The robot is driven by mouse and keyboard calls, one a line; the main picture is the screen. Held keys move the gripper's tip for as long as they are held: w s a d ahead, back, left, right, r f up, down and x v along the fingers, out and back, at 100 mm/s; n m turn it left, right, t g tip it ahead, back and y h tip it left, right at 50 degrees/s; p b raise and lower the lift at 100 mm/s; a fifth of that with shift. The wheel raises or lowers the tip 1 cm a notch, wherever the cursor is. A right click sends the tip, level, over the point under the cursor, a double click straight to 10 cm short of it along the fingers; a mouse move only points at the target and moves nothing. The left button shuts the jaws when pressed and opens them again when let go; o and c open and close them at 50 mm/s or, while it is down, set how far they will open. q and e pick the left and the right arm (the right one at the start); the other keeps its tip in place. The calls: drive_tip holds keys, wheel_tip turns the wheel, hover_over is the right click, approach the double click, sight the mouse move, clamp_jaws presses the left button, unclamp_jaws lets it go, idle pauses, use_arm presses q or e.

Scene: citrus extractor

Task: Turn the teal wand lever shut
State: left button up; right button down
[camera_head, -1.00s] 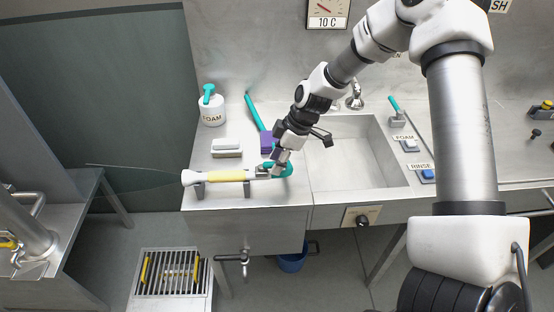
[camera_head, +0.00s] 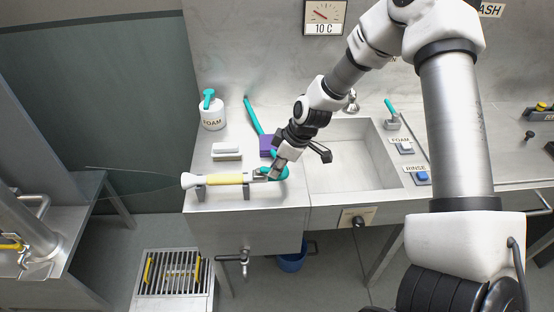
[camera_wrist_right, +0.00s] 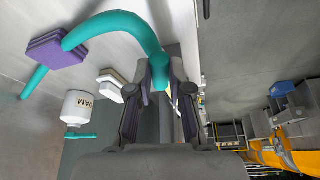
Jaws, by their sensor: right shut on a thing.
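A spray wand with a yellow grip (camera_head: 226,179) and a white left end lies level on two dark rests at the counter's front edge. A curved teal piece (camera_head: 283,173) shows at its right end. My right gripper (camera_head: 272,174) is at the wand's right end. Its fingers (camera_wrist_right: 160,85) are closed around a teal part there, taken as the wand lever. The fingers hide most of that part. My left gripper is not in view.
A purple pad (camera_head: 267,146), a white block (camera_head: 226,151) and a foam bottle (camera_head: 212,116) stand behind the wand. A sink (camera_head: 350,160) is to the right, with foam (camera_head: 405,148) and rinse (camera_head: 422,177) buttons beyond. A blue bucket (camera_head: 291,262) is below.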

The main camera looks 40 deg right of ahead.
drive_tip(key=shift+s+a+r+m+t+h+p, duration=0.1)
drive_tip(key=shift+a+m+h+p, duration=1.1)
drive_tip(key=shift+m, duration=1.3)
drive_tip(key=shift+s+a+f+m+t+h+p, duration=0.15)
drive_tip(key=shift+a+m+h+p, duration=0.5)
drive_tip(key=shift+m+p, duration=1.5)
drive_tip(key=shift+s+a+r+m+t+h+p, duration=0.15)
drive_tip(key=shift+a+m+h+p, duration=0.8)
drive_tip(key=shift+m, duration=1.9)
drive_tip(key=shift+w+a, duration=0.1)
drive_tip(key=c, duration=1.2)
unclamp_jaws()
drive_tip(key=shift+o, duration=0.7)
drive_tip(key=shift+w, duration=0.1)
